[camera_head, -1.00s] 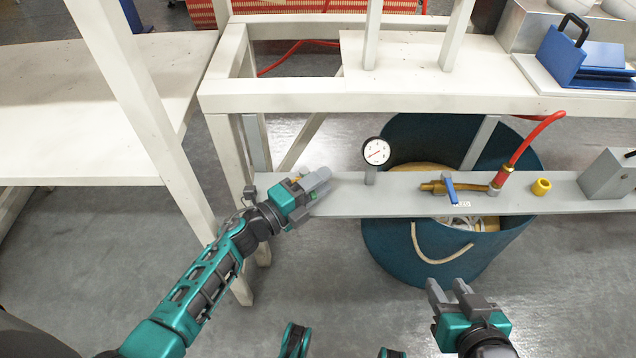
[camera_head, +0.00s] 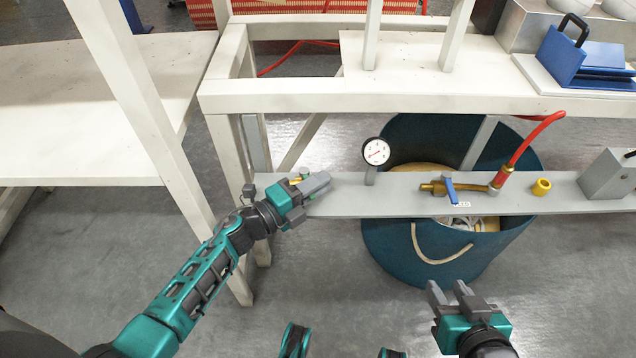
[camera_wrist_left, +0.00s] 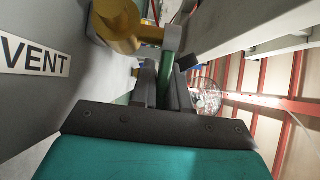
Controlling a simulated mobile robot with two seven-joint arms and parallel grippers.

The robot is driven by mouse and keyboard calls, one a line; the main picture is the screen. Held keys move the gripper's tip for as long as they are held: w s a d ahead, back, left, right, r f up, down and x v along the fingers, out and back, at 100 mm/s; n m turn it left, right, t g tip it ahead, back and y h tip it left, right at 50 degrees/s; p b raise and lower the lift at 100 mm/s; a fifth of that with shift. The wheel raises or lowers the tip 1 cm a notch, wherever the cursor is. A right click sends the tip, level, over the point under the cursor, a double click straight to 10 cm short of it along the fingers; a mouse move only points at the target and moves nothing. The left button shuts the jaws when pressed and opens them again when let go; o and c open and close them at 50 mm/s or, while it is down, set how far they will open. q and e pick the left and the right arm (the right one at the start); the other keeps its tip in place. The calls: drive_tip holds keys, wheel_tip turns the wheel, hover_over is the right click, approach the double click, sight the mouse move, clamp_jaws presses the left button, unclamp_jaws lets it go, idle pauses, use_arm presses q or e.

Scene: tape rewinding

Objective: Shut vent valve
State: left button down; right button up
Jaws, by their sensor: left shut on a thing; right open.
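The vent valve (camera_wrist_left: 118,22) shows as a brass body at the top of the left wrist view, beside a VENT label (camera_wrist_left: 34,56). Its green handle (camera_wrist_left: 166,76) lies between the fingers of my left gripper (camera_wrist_left: 163,88), which is shut on it. In the head view my left gripper (camera_head: 316,186) is at the left end of the grey board (camera_head: 400,204) and hides most of the valve. A small yellow part (camera_head: 296,181) shows there. My right gripper (camera_head: 452,290) is open and empty, in front of the blue bucket.
A pressure gauge (camera_head: 376,152) stands on the board right of my left gripper. Further right are a brass valve with a blue handle (camera_head: 451,190), a red hose (camera_head: 530,138) and a yellow fitting (camera_head: 541,186). A blue bucket (camera_head: 390,250) stands below. White frame posts (camera_head: 150,110) stand at left.

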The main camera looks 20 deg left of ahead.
use_arm(q)
drive_tip(key=h, duration=0.1)
drive_tip(key=m+g, duration=0.1)
drive_tip(key=m+g+h+b, duration=0.1)
drive_tip(key=shift+s+a+f+h, duration=0.1)
drive_tip(key=shift+s+a+h, duration=0.2)
drive_tip(key=shift+a, duration=0.1)
drive_tip(key=shift+s+a+m+g+h, duration=0.1)
drive_tip(key=shift+m+g+h, duration=0.35)
drive_tip(key=shift+g, duration=0.25)
use_arm(e)
drive_tip(key=shift+a+f, duration=0.2)
drive_tip(key=shift+f, duration=0.25)
drive_tip(key=shift+a+r, duration=0.1)
drive_tip(key=shift+r, duration=0.1)
use_arm(q)
drive_tip(key=c, duration=1.2)
unclamp_jaws()
use_arm(e)
drive_tip(key=shift+w+r, duration=0.1)
